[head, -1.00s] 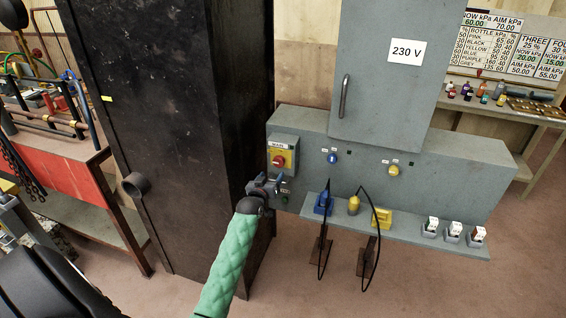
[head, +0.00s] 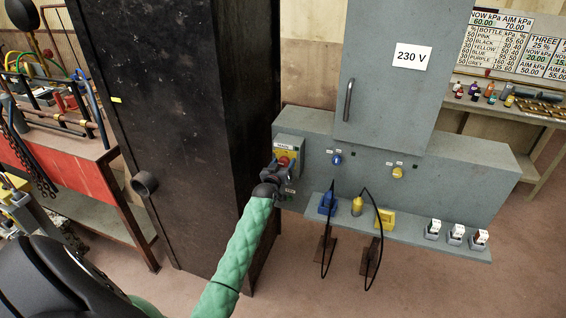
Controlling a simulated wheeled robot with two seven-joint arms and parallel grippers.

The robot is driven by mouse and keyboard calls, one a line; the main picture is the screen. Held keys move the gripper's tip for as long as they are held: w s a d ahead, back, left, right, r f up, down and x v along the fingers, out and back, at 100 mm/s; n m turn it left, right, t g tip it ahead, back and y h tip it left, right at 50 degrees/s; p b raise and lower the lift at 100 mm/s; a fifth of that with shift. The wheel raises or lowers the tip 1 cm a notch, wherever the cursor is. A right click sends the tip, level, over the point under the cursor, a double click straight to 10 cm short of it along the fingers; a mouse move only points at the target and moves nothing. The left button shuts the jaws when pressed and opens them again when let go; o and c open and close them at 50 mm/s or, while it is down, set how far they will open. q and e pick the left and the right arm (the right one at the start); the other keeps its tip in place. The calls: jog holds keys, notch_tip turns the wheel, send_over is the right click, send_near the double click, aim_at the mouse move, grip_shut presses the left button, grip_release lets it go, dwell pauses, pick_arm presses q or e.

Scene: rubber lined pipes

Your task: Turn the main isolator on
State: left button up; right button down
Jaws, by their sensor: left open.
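My left gripper (head: 282,172) is open and right in front of the lower part of the isolator. Its fingers cover part of the knob and plate, so I cannot tell the knob's exact angle or whether the fingers touch it. My green-sleeved left arm reaches up from the bottom of the view. My right gripper is not in view.
A tall black cabinet (head: 170,120) stands close to the left of the panel. A grey cabinet door (head: 400,90) marked 230 V is above. A shelf (head: 410,232) below holds a blue plug (head: 327,204), a yellow plug (head: 357,206) and small boxes. Black cables hang there.

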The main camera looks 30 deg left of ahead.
pick_arm(q)
jog(key=shift+w, duration=0.2)
jog(key=c, duration=1)
